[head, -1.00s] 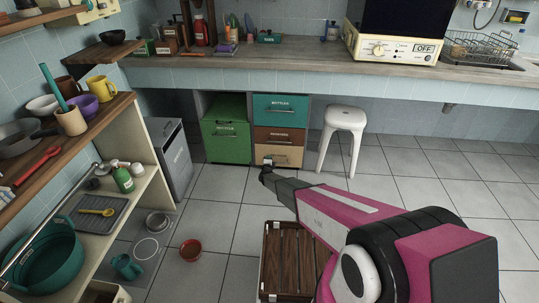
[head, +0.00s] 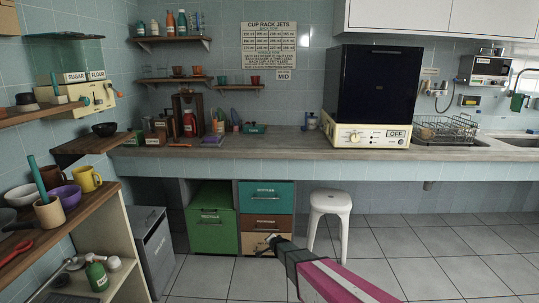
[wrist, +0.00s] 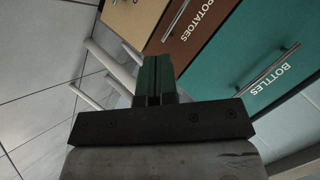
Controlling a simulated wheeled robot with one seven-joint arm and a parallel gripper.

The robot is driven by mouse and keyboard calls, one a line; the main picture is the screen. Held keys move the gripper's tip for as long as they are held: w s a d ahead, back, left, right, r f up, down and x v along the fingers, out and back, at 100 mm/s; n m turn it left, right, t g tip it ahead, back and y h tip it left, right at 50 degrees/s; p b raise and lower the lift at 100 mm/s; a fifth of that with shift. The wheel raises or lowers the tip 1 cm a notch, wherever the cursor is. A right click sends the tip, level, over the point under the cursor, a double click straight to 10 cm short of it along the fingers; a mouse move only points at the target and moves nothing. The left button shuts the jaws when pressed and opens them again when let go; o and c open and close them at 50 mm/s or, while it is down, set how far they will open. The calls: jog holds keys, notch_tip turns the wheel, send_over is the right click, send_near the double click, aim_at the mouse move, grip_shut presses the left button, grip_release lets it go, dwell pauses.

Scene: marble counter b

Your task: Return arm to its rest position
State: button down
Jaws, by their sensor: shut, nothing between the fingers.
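My gripper (head: 268,245) is at the end of my pink arm, low in the middle of the head view. It appears in front of the lowest, tan drawer of the drawer unit. In the wrist view my gripper (wrist: 154,72) shows its two dark green fingers together, with nothing between them. The drawers marked Potatoes (wrist: 205,35) and Bottles (wrist: 265,65) lie beyond it in that view. Most of my arm is outside the head view.
A white stool (head: 331,205) stands right of the drawers, and a green cabinet (head: 211,228) stands left. The counter (head: 300,143) runs above them. Shelves with cups, including a yellow mug (head: 86,179), are at the left. Floor at the right is clear.

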jog(key=s+d+r+n+g, duration=0.3)
jog(key=s+d+r, duration=0.3)
jog(key=s, duration=0.5)
jog(key=s+d+r+n+g+h, duration=0.1)
jog(key=s+d+r+n+g, duration=0.2)
jog(key=s, duration=0.8)
jog(key=s+d+r+n+g+h, duration=0.1)
jog(key=s+d+r+g, duration=0.3)
jog(key=s+d+r, duration=0.4)
jog(key=s+r+n, duration=0.1)
jog(key=s+r, duration=0.1)
jog(key=s, duration=0.2)
jog(key=shift+d+n+g, duration=0.35)
jog(key=shift+n+g, duration=0.05)
